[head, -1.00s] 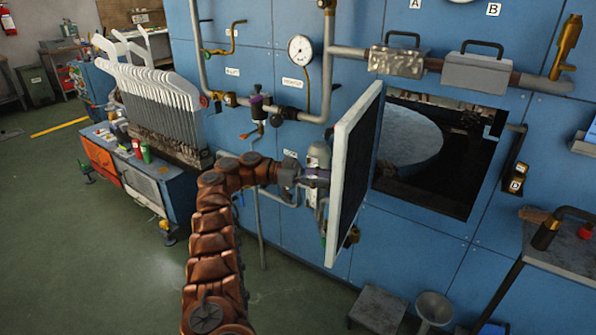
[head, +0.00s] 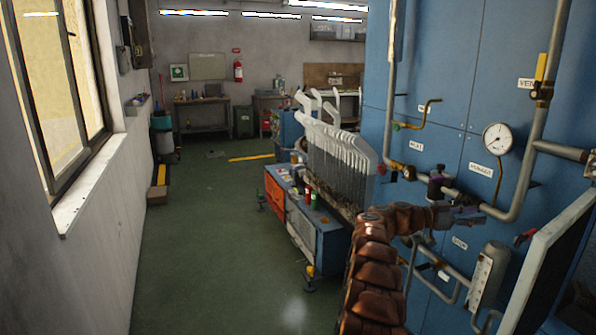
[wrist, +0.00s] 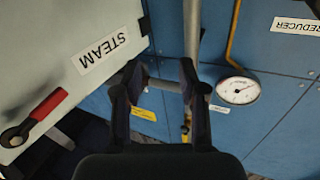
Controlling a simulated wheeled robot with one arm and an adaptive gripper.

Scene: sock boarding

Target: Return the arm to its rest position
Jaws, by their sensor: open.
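My gripper (head: 468,214) is at the end of my brown-sleeved arm, raised in front of the blue machine wall (head: 430,70) in the head view. The wrist view shows its two dark fingers (wrist: 161,72) spread apart, with nothing held between them. A pale door panel (head: 548,265) stands open to the right of my gripper, with a gap between them in the head view. In the wrist view the door (wrist: 65,30) fills the upper left, with a "STEAM" label and a red-handled lever (wrist: 40,110).
Pipes (head: 540,130) and a gauge (head: 497,137) are close to my gripper; the gauge also shows in the wrist view (wrist: 238,90). A cart (head: 325,240) and a rack of white boards (head: 340,150) stand left of my arm.

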